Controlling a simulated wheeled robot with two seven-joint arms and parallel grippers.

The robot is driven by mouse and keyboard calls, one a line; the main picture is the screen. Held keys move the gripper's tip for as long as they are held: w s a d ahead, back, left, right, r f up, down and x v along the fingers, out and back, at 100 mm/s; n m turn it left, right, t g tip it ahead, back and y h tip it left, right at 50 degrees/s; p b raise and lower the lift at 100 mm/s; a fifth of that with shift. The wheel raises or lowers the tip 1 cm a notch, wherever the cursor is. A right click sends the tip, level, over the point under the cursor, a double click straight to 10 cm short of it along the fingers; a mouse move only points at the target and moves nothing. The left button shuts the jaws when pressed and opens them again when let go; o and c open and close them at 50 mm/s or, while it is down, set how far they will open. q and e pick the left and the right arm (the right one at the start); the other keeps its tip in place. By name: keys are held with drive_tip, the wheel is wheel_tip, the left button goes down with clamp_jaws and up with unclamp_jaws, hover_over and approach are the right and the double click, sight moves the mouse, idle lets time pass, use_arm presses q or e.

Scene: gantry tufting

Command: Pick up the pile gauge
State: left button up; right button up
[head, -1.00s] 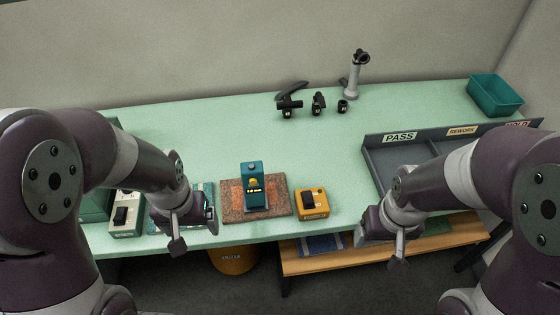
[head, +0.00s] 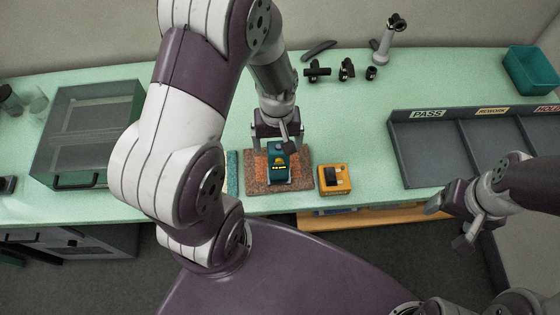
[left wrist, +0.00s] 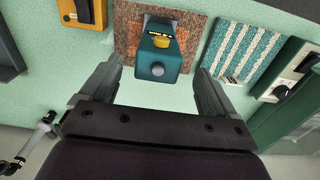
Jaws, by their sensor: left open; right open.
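The pile gauge, seemingly the teal block with a yellow dial (head: 279,174), stands upright on a brown and orange carpet sample (head: 252,184). My left gripper (head: 279,142) is open just behind and above it, pointing down. In the left wrist view, the gauge (left wrist: 160,58) lies ahead, between the lines of the two open fingers (left wrist: 154,88), with clear gaps on both sides. I cannot tell whether the fingers reach down beside it. My right gripper (head: 448,226) is open and empty off the table's front edge at the right.
A yellow box with a black switch (head: 334,180) stands close right of the carpet sample. A striped teal swatch (left wrist: 247,54) lies on its other side. A grey sorting tray (head: 425,154) is at the right. Small black parts (head: 317,71) lie at the back.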

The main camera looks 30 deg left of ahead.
sight(279, 148)
use_arm(q)
wheel_tip(279, 148, down, 4)
drive_tip(key=shift+w+d+f+p, duration=0.1)
drive_tip(key=shift+f+p, duration=0.15)
drive_tip(key=shift+p, duration=0.55)
drive_tip(key=shift+f, duration=0.45)
clamp_jaws()
drive_tip(key=shift+r, duration=0.1)
